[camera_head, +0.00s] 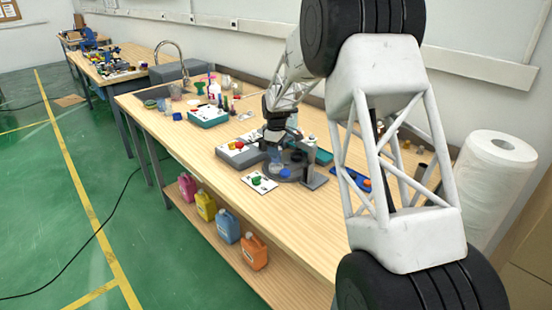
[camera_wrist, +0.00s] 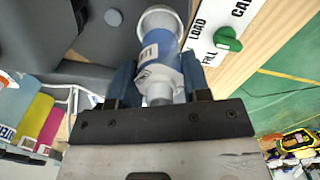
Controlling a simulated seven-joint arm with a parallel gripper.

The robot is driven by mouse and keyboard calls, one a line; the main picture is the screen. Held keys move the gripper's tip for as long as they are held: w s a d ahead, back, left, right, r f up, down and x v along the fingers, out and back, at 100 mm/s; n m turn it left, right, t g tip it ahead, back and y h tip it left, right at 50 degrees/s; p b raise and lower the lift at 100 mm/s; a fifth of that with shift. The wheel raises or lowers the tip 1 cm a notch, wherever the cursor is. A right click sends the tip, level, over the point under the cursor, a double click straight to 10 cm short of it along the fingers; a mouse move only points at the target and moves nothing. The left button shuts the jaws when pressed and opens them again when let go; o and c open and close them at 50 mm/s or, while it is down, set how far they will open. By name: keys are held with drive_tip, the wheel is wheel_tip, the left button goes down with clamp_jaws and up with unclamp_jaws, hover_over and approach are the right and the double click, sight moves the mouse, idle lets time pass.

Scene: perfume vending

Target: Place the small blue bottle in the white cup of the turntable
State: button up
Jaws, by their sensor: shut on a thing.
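In the wrist view the small blue bottle (camera_wrist: 160,47), with a blue body and a paler neck part, stands between the fingers of my gripper (camera_wrist: 157,80). The gripper is shut on it. A round white rim, which looks like the white cup (camera_wrist: 160,13), shows at the far end of the bottle; I cannot tell whether the bottle is inside it or just above it. The dark grey turntable (camera_wrist: 108,42) lies beyond. In the head view my gripper (camera_head: 277,150) points down over the turntable (camera_head: 291,174); the arm partly hides this spot.
A white card with a green knob (camera_wrist: 228,40) lies beside the turntable, near the table edge. A grey post (camera_head: 309,160) stands to the turntable's right. A grey-white box (camera_head: 238,152) is to its left. Several coloured jugs (camera_head: 227,225) stand on the shelf below. The front right tabletop is clear.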

drive_tip(key=shift+f, duration=0.1)
drive_tip(key=shift+f, duration=1.75)
drive_tip(key=shift+f, duration=0.1)
drive_tip(key=o, duration=0.9)
wheel_tip(320, 180, up, 12)
drive_tip(key=shift+r, duration=0.1)
